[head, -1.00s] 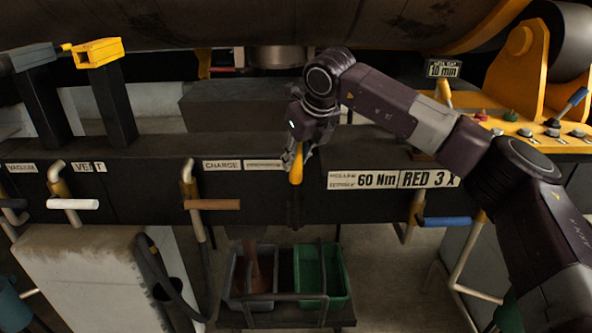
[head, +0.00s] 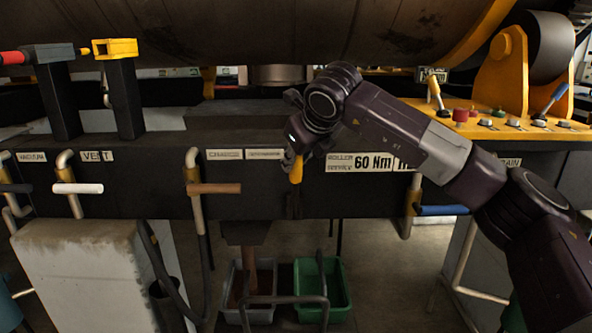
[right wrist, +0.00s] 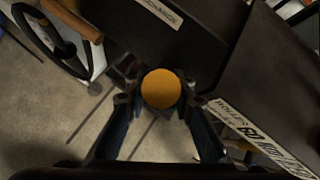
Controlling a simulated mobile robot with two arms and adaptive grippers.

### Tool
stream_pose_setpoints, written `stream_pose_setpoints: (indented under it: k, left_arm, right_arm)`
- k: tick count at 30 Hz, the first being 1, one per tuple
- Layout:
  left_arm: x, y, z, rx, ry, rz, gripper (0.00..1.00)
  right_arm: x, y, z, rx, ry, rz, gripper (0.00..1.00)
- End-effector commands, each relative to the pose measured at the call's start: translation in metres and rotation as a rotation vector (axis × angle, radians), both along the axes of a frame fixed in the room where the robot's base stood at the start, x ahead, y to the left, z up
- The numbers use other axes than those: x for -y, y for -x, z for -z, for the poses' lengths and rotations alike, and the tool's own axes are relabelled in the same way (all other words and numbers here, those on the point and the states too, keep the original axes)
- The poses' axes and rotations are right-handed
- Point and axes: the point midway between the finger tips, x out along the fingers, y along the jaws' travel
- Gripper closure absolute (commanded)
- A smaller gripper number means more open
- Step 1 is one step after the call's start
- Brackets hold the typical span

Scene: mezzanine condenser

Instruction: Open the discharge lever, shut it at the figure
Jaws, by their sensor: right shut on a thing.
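My right gripper (head: 297,158) is shut on the yellow-orange lever handle (head: 296,171) at the front of the dark panel. The handle hangs down, with its lower end below the fingers. In the right wrist view its round yellow end (right wrist: 161,89) sits between the two fingertips (right wrist: 160,104). The gripper hides the lever's mount. A small white label (head: 264,154) beside it is too small to read surely. My left gripper is not in view.
Levers with brown (head: 214,188), white (head: 78,188) and blue (head: 442,210) grips stick out along the panel (head: 130,185). A "60 Nm" plate (head: 372,162) is right of the handle. A grey bin (head: 262,312) and green bin (head: 334,290) stand below. A yellow console (head: 480,125) is at right.

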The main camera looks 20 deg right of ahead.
Motion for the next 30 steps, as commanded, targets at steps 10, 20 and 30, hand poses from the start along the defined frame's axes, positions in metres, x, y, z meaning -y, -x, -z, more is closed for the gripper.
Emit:
stream_pose_setpoints:
  k: [10,20,30]
  left_arm:
    - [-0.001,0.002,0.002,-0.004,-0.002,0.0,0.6]
    - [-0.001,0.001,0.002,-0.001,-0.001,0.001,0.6]
    - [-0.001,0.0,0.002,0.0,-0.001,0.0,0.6]
  right_arm:
    - [-0.002,0.001,0.002,-0.001,0.002,-0.003,1.0]
    - [-0.001,0.0,0.0,0.004,0.002,-0.002,0.6]
    - [0.0,0.013,-0.016,0.009,0.001,-0.003,0.6]
